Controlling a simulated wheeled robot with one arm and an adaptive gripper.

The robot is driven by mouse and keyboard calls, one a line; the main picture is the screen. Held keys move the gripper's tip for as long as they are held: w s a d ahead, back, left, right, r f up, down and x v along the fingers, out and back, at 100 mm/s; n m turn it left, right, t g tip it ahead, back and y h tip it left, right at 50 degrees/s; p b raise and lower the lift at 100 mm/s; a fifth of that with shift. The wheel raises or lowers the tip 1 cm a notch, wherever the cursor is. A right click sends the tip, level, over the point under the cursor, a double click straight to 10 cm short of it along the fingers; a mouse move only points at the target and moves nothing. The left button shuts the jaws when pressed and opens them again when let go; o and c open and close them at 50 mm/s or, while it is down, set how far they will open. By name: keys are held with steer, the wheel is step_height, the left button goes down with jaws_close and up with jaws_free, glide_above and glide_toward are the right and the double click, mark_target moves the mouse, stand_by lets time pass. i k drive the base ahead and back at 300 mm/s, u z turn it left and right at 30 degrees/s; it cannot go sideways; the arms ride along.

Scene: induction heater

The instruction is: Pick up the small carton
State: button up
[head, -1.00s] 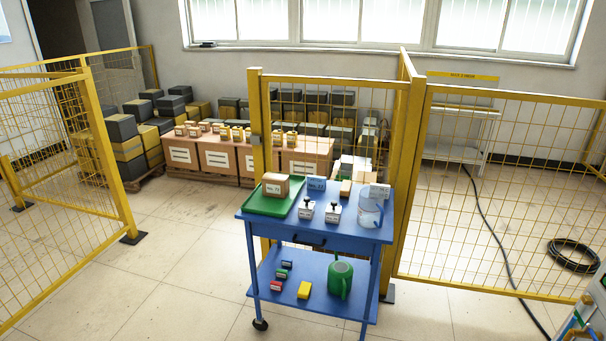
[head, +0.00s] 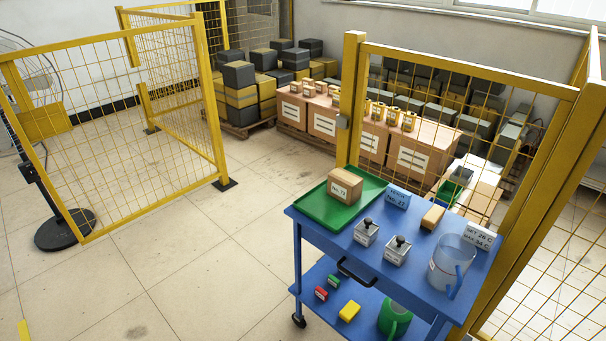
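A small brown carton (head: 345,187) with a white label sits upright on a green tray (head: 318,209). The tray lies at the left end of the top of a blue two-level cart (head: 412,276). A smaller tan block (head: 432,217) lies on the cart top further right, behind two grey boxes. My gripper is not in view.
Two grey boxes with black knobs (head: 365,232) (head: 397,250), a clear jug (head: 453,265) and label cards share the cart top. A yellow mesh fence (head: 352,100) stands close behind the cart. A fan base (head: 65,230) is at left. Floor left of the cart is clear.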

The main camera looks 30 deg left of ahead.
mark_target(346, 187)
steer(key=u, duration=1.05)
steer(key=i, duration=0.95)
steer(key=u, duration=0.9)
